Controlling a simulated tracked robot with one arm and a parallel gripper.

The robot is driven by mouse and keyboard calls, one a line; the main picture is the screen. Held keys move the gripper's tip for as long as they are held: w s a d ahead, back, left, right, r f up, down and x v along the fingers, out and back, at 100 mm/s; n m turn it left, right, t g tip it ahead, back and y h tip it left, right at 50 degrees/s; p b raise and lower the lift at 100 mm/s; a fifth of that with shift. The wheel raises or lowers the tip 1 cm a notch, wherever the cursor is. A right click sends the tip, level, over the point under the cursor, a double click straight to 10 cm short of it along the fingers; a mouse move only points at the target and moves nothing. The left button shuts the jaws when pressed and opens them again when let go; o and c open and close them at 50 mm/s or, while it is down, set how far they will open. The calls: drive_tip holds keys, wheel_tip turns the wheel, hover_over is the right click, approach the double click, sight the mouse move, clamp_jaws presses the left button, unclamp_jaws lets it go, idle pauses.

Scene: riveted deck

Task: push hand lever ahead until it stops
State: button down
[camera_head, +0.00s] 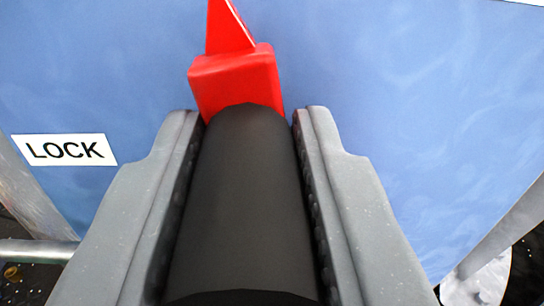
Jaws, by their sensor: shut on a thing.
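The hand lever shows as a thick black grip (243,200) in the middle of the view. Beyond its far end is a red block (237,80) with a red pointed piece rising from it to the top edge. My gripper (250,122) has its two grey fingers along the left and right sides of the black grip and is shut on it.
A blue panel (420,100) fills the background behind the lever. A white label reading LOCK (65,149) is on it at the left. Grey metal bars stand at the lower left and lower right, with dark ground beyond. A pale round part (478,285) shows at the lower right.

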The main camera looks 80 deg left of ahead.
drive_tip(key=shift+s+f, duration=0.1)
drive_tip(key=shift+s, duration=0.15)
drive_tip(key=c, duration=1.2)
unclamp_jaws()
drive_tip(key=shift+w, duration=0.1)
drive_tip(key=shift+d, duration=0.1)
drive_tip(key=d+p, duration=0.2)
drive_tip(key=d, duration=1.1)
drive_tip(key=shift+d, duration=0.3)
drive_tip(key=shift+f, duration=0.1)
